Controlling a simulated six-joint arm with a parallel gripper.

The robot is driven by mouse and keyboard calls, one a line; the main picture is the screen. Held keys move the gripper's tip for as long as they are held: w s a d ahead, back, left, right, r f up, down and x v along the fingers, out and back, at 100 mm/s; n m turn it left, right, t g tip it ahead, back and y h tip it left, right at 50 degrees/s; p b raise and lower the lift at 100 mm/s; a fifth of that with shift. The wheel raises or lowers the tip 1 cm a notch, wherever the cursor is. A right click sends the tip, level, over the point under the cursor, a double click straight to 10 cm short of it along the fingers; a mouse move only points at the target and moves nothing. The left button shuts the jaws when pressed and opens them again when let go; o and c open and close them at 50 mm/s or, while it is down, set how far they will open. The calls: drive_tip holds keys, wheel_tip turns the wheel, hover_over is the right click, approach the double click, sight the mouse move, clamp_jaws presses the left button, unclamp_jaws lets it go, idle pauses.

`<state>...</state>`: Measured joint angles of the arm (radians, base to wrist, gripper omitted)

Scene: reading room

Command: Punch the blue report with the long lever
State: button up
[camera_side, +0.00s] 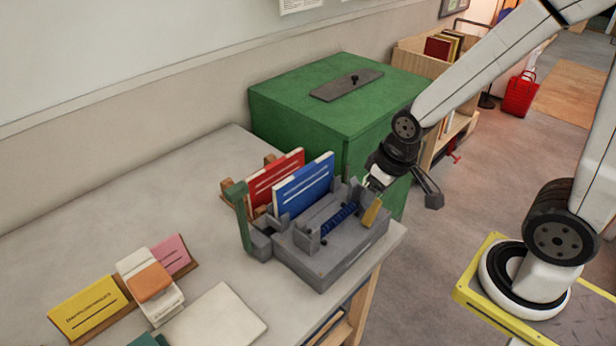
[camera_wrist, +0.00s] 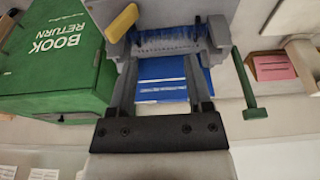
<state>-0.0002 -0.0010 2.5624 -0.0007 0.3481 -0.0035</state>
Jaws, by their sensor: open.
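The blue report (camera_side: 303,186) stands upright in the grey punch (camera_side: 325,262) at the desk's right end. It also shows in the wrist view (camera_wrist: 162,90), partly hidden by the punch and between my fingers. A long green lever (camera_side: 242,218) rises at the punch's left side; it shows at right in the wrist view (camera_wrist: 242,80). A short yellow lever (camera_side: 372,212) is on the other side, at top left in the wrist view (camera_wrist: 122,23). My gripper (camera_side: 371,187) is open and empty, above the yellow-lever end and away from the green lever.
A red report (camera_side: 275,178) stands behind the blue one. The green book return box (camera_side: 300,95) is close behind the punch and my gripper. Cards, an orange block (camera_side: 149,281) and a pale folder (camera_side: 215,318) lie at the desk's front left. The desk's back left is clear.

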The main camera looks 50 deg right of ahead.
idle(0.4)
drive_tip(key=shift+w, duration=0.15)
drive_tip(key=c, duration=0.8)
drive_tip(key=shift+w+a+r, duration=0.15)
drive_tip(key=shift+w, duration=0.1)
clamp_jaws()
drive_tip(key=w+a+r, duration=0.5)
drive_tip(key=w+a, duration=0.4)
drive_tip(key=w, duration=0.2)
drive_tip(key=w+a+r+t, duration=0.1)
drive_tip(key=w+a+r, duration=0.5)
drive_tip(key=w+a, duration=0.3)
drive_tip(key=shift+w, duration=0.9)
